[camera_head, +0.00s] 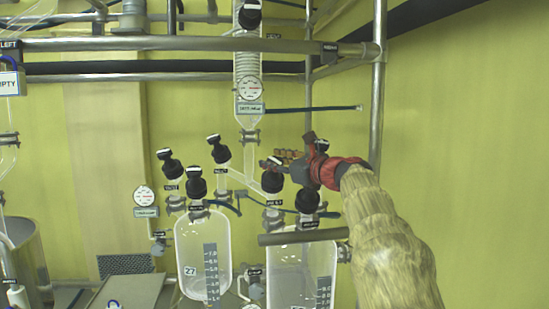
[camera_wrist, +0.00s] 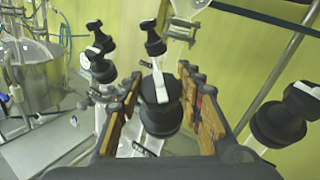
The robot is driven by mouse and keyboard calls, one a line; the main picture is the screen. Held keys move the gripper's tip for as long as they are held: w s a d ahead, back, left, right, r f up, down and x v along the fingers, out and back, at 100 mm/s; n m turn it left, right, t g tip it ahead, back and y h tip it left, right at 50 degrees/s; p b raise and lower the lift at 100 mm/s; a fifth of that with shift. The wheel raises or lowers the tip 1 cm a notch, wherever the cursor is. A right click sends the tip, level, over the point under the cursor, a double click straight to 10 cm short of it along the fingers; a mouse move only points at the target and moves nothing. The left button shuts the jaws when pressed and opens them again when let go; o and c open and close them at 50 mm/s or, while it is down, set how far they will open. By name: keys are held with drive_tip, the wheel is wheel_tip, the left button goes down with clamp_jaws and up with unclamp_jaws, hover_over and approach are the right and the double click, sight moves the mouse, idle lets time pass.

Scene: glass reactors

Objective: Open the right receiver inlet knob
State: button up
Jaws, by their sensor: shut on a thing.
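My gripper (camera_head: 278,162) reaches in from the right, in front of the glassware above the right receiver (camera_head: 288,262). In the wrist view its two brown padded fingers (camera_wrist: 160,75) stand on either side of a black knob (camera_wrist: 159,116) with a white stripe on top, and they are shut on it. In the head view this appears to be the black knob (camera_head: 272,182) just under the fingertips. Its small label is too blurred to read.
Another black knob (camera_head: 307,201) stands close to the right, below my wrist; it also shows in the wrist view (camera_wrist: 278,124). More black knobs stand left, including one (camera_head: 196,183) above the left receiver (camera_head: 203,255). A metal post (camera_head: 378,90) rises beside my arm.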

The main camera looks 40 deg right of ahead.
drive_tip(key=n+y+p, duration=0.2)
drive_tip(key=n+g+y+p, duration=0.1)
drive_tip(key=p, duration=0.2)
drive_tip(key=n+g+y+p, duration=0.1)
drive_tip(key=n+y+p, duration=0.1)
drive_tip(key=p, duration=0.1)
drive_tip(key=shift+r+n+y, duration=0.3)
drive_tip(key=n+g+y+p, duration=0.1)
drive_tip(key=n+p, duration=0.1)
drive_tip(key=p, duration=0.2)
drive_tip(key=shift+f+g+y, duration=0.1)
drive_tip(key=shift+g+y, duration=0.2)
drive_tip(key=shift+y, duration=0.1)
drive_tip(key=shift+p, duration=0.3)
drive_tip(key=shift+f+n+g+y+p, duration=0.25)
drive_tip(key=shift+n+g+y+p, duration=0.05)
drive_tip(key=shift+n+p, duration=0.2)
drive_tip(key=o, duration=1.1)
drive_tip(key=shift+o, duration=0.4)
drive_tip(key=v, duration=0.7)
drive_tip(key=shift+s, duration=0.2)
